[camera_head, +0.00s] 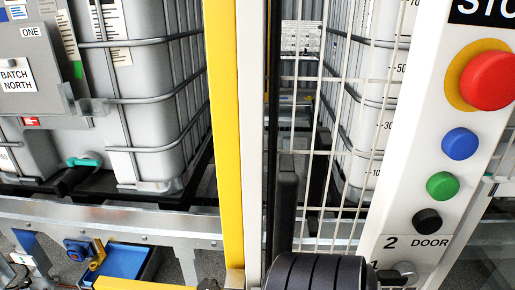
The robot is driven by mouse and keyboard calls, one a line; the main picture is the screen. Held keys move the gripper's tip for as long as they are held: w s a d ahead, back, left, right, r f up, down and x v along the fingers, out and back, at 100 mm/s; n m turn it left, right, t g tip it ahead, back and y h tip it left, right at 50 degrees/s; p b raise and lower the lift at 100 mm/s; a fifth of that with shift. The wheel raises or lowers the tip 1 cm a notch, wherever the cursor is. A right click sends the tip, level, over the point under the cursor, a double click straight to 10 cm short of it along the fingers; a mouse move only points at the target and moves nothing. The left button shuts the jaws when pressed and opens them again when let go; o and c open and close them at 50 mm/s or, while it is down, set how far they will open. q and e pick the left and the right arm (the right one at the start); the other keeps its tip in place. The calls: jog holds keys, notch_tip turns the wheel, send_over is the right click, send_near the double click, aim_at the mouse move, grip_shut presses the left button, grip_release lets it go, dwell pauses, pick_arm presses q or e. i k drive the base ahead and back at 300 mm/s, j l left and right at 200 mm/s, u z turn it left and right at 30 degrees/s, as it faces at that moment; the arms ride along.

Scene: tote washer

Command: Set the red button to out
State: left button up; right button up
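The red button (489,81) is a large round mushroom head in front of a yellow ring (456,75). It is on a white panel (423,130) at the upper right, under a black sign (483,10) of which "STO" shows. The head sits off-centre to the right over the ring; I cannot tell for sure whether it is pressed in or out. Nothing touches it. Neither of my grippers shows clearly in this view.
Below the red button are a blue button (460,144), a green button (442,185) and a black button (427,221), above a "2 DOOR" label (416,243). A yellow post (224,130) and wire mesh (310,150) stand left of the panel. White caged totes (150,75) fill the left.

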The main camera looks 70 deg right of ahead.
aim_at(487, 83)
jog(key=z, duration=4.25)
